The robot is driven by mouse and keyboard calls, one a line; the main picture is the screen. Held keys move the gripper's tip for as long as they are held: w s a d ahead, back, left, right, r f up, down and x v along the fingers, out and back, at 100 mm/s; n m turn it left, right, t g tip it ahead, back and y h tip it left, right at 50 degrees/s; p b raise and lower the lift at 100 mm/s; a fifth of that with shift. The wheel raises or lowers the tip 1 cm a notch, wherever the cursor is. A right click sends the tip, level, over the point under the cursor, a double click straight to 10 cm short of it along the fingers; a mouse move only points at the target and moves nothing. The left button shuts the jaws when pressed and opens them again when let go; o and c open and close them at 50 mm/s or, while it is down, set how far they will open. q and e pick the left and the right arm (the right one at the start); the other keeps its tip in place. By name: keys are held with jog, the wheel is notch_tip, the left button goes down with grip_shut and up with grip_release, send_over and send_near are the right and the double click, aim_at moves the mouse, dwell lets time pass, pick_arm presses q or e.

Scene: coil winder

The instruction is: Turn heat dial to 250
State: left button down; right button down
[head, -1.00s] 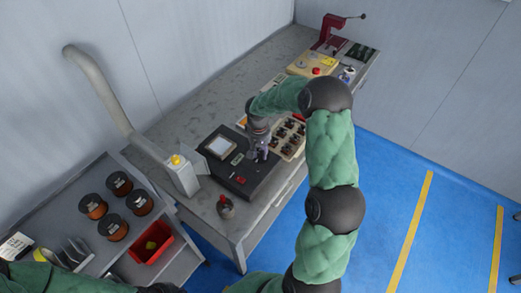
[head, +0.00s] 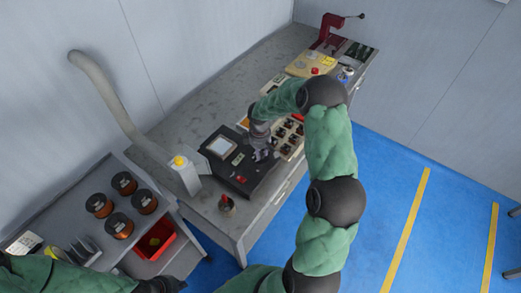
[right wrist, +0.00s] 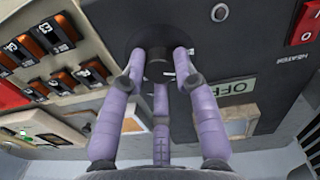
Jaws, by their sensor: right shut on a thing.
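The heat dial (right wrist: 157,66) is a black round knob on the dark face of a control box (head: 218,176). My right gripper (right wrist: 160,72) has its purple fingers closed around the knob in the right wrist view. In the head view my right gripper (head: 262,155) reaches down onto the box's right part and hides the dial. A small display (right wrist: 228,93) beside the knob reads OFF. The dial's scale and setting cannot be read. My left gripper (head: 165,285) shows only as a dark part at the bottom edge, and its fingers cannot be made out.
A red rocker switch (right wrist: 306,24) marked HEATER sits right of the dial. Several orange-black switches (right wrist: 58,65) are on a beige panel at the left. A red bin (head: 157,243) and copper spools (head: 144,201) are nearer.

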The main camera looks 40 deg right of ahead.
jog(key=shift+w+r+n+p, duration=0.1)
jog(key=shift+n+p, duration=0.75)
jog(key=shift+n, duration=1.15)
jog(key=c, duration=0.9)
grip_release()
jog(key=shift+c, duration=0.2)
notch_tip(320, 180, up, 12)
jog(key=shift+s+a, duration=0.25)
